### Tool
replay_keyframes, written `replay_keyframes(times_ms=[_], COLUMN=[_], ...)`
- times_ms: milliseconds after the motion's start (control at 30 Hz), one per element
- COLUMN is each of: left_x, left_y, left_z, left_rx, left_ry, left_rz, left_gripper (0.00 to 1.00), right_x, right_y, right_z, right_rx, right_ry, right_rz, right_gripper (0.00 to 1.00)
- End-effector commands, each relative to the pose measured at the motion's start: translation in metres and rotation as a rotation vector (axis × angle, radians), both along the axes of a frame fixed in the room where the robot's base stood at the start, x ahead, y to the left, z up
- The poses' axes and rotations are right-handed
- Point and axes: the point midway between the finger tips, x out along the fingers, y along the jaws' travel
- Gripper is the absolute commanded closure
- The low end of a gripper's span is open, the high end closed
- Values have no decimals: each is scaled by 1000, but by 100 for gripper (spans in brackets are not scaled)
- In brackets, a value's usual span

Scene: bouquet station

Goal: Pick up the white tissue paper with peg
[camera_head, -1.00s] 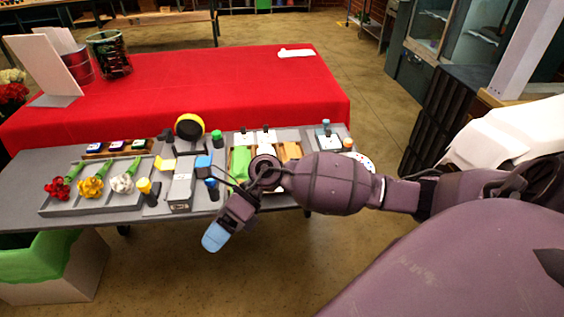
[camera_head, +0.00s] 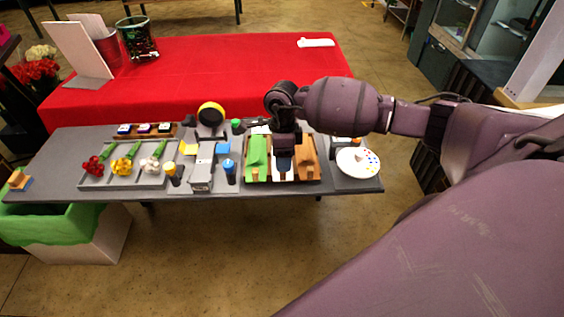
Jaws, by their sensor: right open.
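The white tissue paper (camera_head: 282,176) lies in the middle slot of a dark tray, between a green sheet and a brown sheet. Only its near part shows clearly; my right gripper covers the rest, and its peg is hard to make out. My right gripper (camera_head: 284,163) is open and points down over the white paper. I cannot tell whether its fingers touch the paper. My left gripper is not in view.
Green paper (camera_head: 257,152) and brown paper (camera_head: 306,155) with wooden pegs flank the white one closely. A round white palette (camera_head: 357,161) lies to the right. A blue-capped bottle (camera_head: 230,171) and grey dispenser (camera_head: 201,172) stand left. A red-covered table (camera_head: 200,75) is behind.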

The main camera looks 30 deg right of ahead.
Motion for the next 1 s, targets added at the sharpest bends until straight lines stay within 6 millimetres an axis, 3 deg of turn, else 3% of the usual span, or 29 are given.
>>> replay_keyframes(times_ms=[400,733,767,1000], left_x=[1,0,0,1], left_y=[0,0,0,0], left_z=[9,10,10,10], left_rx=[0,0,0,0], left_ry=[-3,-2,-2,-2], left_rz=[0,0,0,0], left_gripper=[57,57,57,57], right_x=[-2,-3,-3,-3], right_y=[1,2,2,2], right_z=[-46,-54,-54,-53], right_rx=[2,2,2,2], right_ry=[1,-1,-1,-1], right_rz=[-1,0,0,0], right_gripper=[45,45,46,83])
